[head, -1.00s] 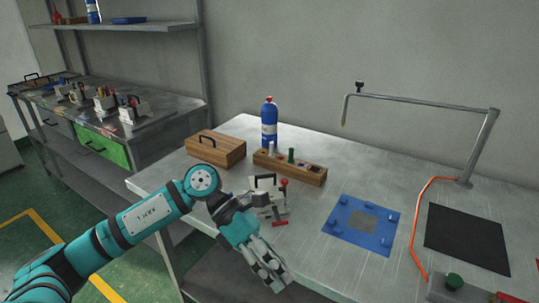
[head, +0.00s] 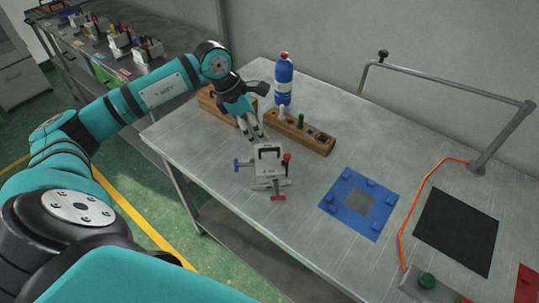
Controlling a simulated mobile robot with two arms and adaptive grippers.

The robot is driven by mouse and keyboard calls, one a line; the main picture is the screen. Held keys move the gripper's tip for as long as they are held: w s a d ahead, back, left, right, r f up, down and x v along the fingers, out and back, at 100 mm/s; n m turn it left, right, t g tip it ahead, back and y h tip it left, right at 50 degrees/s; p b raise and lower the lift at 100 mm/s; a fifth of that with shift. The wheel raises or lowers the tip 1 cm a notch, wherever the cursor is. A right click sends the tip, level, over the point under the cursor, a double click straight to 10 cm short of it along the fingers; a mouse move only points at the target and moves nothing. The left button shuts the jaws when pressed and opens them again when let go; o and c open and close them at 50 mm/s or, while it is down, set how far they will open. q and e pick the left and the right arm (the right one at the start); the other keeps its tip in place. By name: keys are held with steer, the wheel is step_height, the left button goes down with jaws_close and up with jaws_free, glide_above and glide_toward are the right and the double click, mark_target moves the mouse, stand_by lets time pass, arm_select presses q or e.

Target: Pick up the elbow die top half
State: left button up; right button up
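The elbow die (head: 268,180) stands upright on the metal table, left of the blue mat. It is a pale grey block with a black handle on its top half (head: 269,157), a blue knob on the left, a red knob at upper right and a red lever at the front. My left gripper (head: 252,134) is just behind and above the die, fingers pointing down toward it. Its fingers look apart with nothing between them. It appears clear of the handle. The seam between the die halves is too small to make out. My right gripper is out of view.
A wooden rack (head: 300,134) with small bottles and a blue bottle (head: 284,82) stand behind the die. A wooden box (head: 212,104) is partly hidden by my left arm. A blue mat (head: 336,201) and black mat (head: 455,232) lie right. Bare table surrounds the die's front.

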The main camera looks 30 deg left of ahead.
mark_target(269, 149)
arm_select(q)
steer(key=x, duration=0.3)
steer(key=shift+w+p, duration=0.3)
steer(key=shift+p, duration=0.05)
steer(key=shift+d+f, duration=0.1)
steer(key=shift+f, duration=0.3)
steer(key=shift+s+d+f+p, duration=0.15)
steer(key=shift+f+p, duration=0.15)
steer(key=shift+p, duration=0.15)
steer(key=p+x, duration=0.2)
steer(key=x, duration=0.2)
steer(key=shift+w+f, duration=0.2)
steer(key=shift+f, duration=0.25)
jaws_close()
steer(key=shift+r, duration=0.1)
